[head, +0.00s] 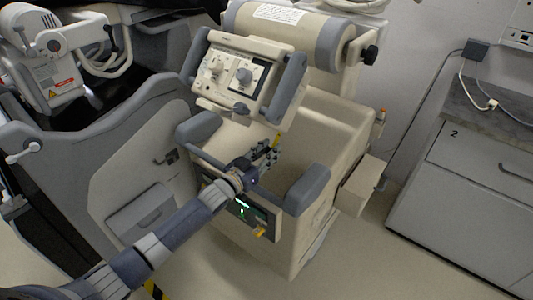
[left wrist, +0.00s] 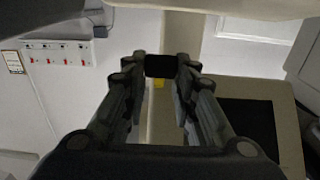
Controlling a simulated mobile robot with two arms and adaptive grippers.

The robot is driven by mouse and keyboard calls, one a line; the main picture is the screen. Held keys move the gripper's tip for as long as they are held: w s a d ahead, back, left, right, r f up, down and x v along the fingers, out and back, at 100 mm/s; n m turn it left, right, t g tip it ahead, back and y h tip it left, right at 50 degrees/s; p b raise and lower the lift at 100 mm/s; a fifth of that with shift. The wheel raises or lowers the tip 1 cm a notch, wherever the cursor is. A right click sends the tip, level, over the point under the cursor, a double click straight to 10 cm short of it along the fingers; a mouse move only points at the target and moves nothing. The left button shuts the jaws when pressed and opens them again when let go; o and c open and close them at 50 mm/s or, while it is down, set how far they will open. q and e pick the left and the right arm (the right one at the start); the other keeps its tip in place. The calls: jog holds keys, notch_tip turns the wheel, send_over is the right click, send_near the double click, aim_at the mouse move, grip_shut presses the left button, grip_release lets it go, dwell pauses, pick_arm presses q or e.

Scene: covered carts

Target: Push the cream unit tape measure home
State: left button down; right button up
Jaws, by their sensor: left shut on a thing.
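The cream unit (head: 340,128) is a wheeled cart with grey handles and an open well in its top. My left gripper (head: 273,156) reaches over its front edge into the space above the well. In the left wrist view the fingers (left wrist: 161,66) are closed on a small dark block, which seems to be the tape measure (left wrist: 160,66). A bit of yellow shows just below it. In the head view a short yellow strip (head: 277,139) stands up by the fingertips. The fingers hide most of the held thing there. My right gripper is not in view.
A tilted control panel (head: 240,75) and a cream roller (head: 285,30) stand behind the well. The grey handle (head: 307,188) is close to the right of my arm. A grey cabinet (head: 470,180) stands at the right, with bare floor between.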

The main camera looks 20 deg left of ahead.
pick_arm(q)
jog(key=shift+w+d+r, duration=0.15)
jog(key=shift+w+r, duration=0.4)
jog(key=shift+r, duration=0.3)
jog(key=shift+w+d+f, duration=0.1)
jog(key=shift+w, duration=0.05)
jog(key=c, duration=1.3)
grip_release()
jog(key=shift+f, duration=0.1)
jog(key=shift+s+a+f, duration=0.1)
jog(key=shift+s+a, duration=0.1)
jog(key=shift+s, duration=0.3)
jog(key=v, duration=1.1)
jog(key=shift+s, duration=0.1)
